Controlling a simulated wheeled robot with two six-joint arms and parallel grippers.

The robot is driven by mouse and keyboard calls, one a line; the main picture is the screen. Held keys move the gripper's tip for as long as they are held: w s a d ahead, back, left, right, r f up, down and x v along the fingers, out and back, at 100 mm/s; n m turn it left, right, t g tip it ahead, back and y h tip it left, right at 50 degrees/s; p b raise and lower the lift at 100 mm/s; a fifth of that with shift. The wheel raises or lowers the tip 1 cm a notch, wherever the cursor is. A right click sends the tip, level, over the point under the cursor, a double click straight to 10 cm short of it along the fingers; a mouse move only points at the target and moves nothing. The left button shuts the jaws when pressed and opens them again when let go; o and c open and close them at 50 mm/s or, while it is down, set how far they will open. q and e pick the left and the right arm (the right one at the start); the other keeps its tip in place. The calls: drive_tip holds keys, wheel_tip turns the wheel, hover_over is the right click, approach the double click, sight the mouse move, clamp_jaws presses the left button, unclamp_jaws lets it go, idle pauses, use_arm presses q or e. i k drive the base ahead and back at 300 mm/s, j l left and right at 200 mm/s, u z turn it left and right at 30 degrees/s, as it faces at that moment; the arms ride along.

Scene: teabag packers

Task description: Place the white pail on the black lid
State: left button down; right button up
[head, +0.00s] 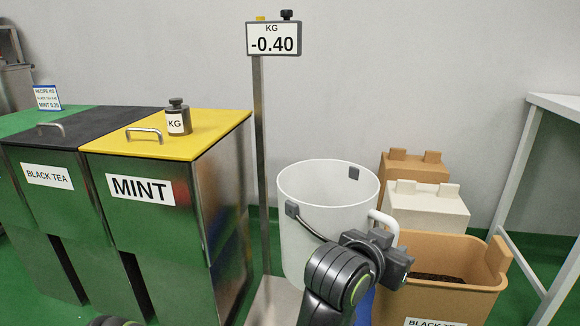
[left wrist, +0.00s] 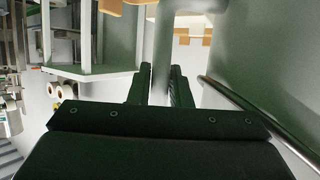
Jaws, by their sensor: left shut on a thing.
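The white pail (head: 318,225) is upright and open at the top, right of the scale post in the head view. It has a white side handle (head: 385,221) and a dark wire bail. My left gripper (head: 382,243) is shut on the side handle; in the left wrist view its dark fingers (left wrist: 161,88) close around the pale handle bar (left wrist: 162,50). My arm hides the pail's lower right, and I cannot tell whether its base touches the scale. The black lid (head: 80,124) lies on the black tea bin at the left, with a metal handle. My right gripper is not visible.
Brown and cream crates (head: 440,250) stand right of the pail. A white table (head: 555,104) is farther right.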

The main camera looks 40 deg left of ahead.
sight(110, 117)
drive_tip(key=k+j+u, duration=0.1)
drive_tip(key=k+u, duration=0.25)
drive_tip(key=k, duration=0.25)
drive_tip(key=j+u, duration=0.8)
drive_tip(key=u, duration=0.15)
drive_tip(key=i+j, duration=0.1)
drive_tip(key=j, duration=0.15)
drive_tip(key=i+j, duration=0.15)
drive_tip(key=j, duration=0.1)
